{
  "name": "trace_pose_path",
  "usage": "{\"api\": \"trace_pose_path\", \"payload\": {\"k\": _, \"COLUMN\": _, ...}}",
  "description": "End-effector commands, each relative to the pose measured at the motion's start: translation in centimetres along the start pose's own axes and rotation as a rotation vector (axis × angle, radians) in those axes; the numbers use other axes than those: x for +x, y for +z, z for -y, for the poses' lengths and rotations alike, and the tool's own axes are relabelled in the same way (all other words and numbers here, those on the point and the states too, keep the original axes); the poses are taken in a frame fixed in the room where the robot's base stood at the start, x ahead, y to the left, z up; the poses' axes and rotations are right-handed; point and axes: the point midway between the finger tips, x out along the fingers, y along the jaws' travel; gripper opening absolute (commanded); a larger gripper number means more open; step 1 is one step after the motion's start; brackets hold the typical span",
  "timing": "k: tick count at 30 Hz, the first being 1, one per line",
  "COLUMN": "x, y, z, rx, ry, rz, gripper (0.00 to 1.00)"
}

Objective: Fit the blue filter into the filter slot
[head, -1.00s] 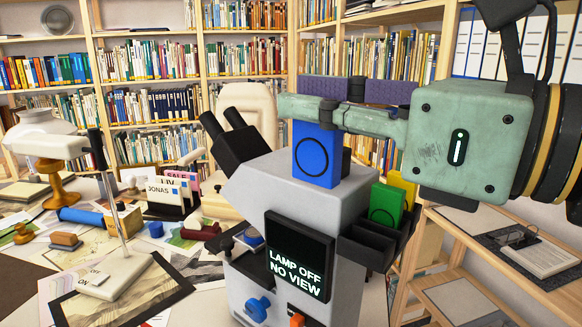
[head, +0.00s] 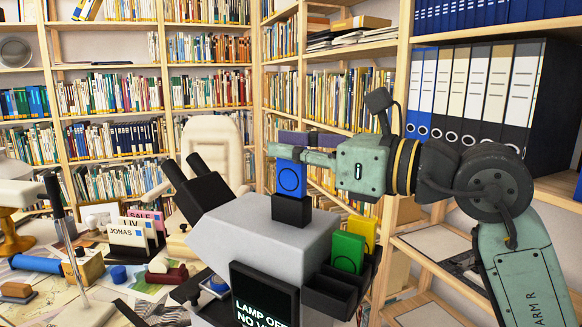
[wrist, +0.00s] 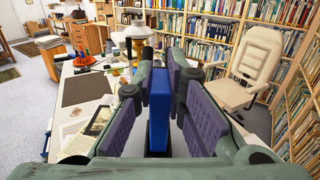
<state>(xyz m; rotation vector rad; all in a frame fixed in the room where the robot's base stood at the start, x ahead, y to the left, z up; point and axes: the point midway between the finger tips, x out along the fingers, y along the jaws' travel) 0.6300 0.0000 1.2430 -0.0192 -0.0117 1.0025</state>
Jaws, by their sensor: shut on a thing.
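The blue filter (head: 290,178) is an upright blue block with a ring mark on its face. My gripper (head: 296,148) is shut on its upper part. In the wrist view the filter (wrist: 159,108) stands between the purple pads of my gripper (wrist: 158,85). Directly below the filter, a black block, apparently the filter slot (head: 291,211), stands on top of the grey microscope (head: 262,238). The filter's lower edge meets the block's top edge in the head view. I cannot tell whether it is inside or just above or in front.
A black rack (head: 338,290) on the microscope's right side holds a green filter (head: 347,252) and a yellow filter (head: 362,233). The black eyepieces (head: 205,190) rise at the left. A dark screen (head: 262,298) faces front, partly cut off. The desk at left is cluttered.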

Motion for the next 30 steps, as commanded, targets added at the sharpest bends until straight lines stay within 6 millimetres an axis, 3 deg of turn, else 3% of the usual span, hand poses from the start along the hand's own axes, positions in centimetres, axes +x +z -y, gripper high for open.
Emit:
{"api": "trace_pose_path", "payload": {"k": 7, "x": 0.0, "y": -3.5, "z": -0.1, "rx": 0.002, "ry": 0.001, "rz": 0.0, "gripper": 0.0}}
{"api": "trace_pose_path", "payload": {"k": 20, "x": 0.0, "y": -4.0, "z": -0.1, "rx": 0.0, "ry": 0.0, "rz": -0.001, "gripper": 0.0}}
{"api": "trace_pose_path", "payload": {"k": 21, "x": 0.0, "y": -3.8, "z": -0.1, "rx": 0.0, "ry": 0.0, "rz": -0.001, "gripper": 0.14}}
{"api": "trace_pose_path", "payload": {"k": 30, "x": 0.0, "y": -3.8, "z": -0.1, "rx": 0.0, "ry": 0.001, "rz": -0.001, "gripper": 0.32}}
